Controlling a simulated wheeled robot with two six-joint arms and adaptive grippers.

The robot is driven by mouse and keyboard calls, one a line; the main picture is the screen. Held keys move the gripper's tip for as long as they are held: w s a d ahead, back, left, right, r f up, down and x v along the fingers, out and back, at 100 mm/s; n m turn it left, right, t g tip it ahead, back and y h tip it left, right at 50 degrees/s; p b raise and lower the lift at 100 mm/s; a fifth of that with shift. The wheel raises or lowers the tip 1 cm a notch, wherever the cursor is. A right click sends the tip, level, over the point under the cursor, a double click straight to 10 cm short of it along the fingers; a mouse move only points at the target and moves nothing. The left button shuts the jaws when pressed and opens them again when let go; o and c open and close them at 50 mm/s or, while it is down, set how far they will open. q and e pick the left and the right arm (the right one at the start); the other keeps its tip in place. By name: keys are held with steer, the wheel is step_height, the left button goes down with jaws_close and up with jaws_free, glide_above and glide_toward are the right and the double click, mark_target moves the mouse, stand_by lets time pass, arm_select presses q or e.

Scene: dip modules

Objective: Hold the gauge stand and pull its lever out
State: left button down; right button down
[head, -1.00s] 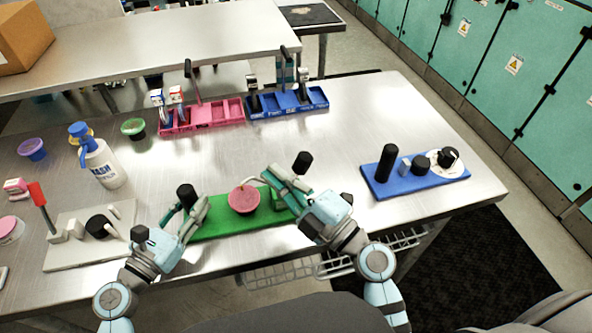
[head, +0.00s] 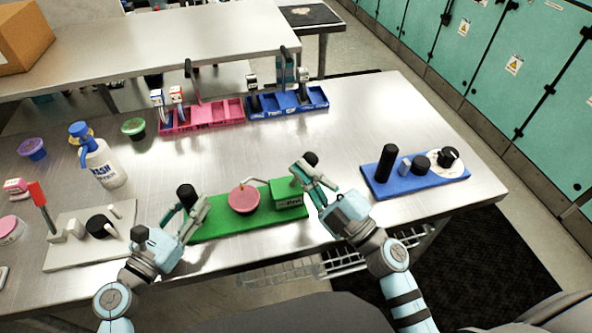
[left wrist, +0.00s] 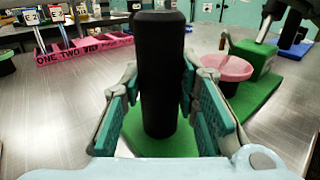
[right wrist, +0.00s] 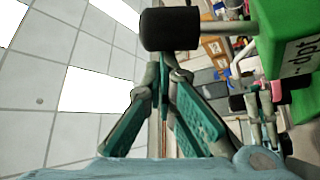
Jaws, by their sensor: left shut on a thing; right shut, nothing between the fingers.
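The gauge stand is a green base (head: 220,229) with a black post (head: 186,191), a pink round cup (head: 243,201) and a green box (head: 289,198) at its right end. Its lever shows as a black knob (head: 311,158) beyond the box; in the right wrist view the knob (right wrist: 170,29) sits on a grey rod (right wrist: 215,28) by the box. My left gripper (head: 190,206) is shut on the upright black post, seen close in the left wrist view (left wrist: 162,60). My right gripper (head: 302,172) is shut and empty beside the knob; contact is unclear.
A blue board (head: 415,180) with black posts and a dial lies to the right. A pale board (head: 75,250) with a red-tipped lever lies left, near a spray bottle (head: 105,165). Pink (head: 205,126) and blue (head: 270,114) bins stand behind. The table between is clear.

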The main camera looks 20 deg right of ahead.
steer(key=shift+d+f, duration=0.15)
steer(key=shift+d, duration=0.4)
steer(key=s+a+r, duration=0.1)
steer(key=a+r, duration=0.2)
arm_select(q)
steer(key=c, duration=1.1)
jaws_free()
arm_select(e)
steer(key=f+v, duration=0.1)
steer(key=v, duration=0.9)
steer(key=shift+a, duration=0.15)
steer(key=shift+r, duration=0.1)
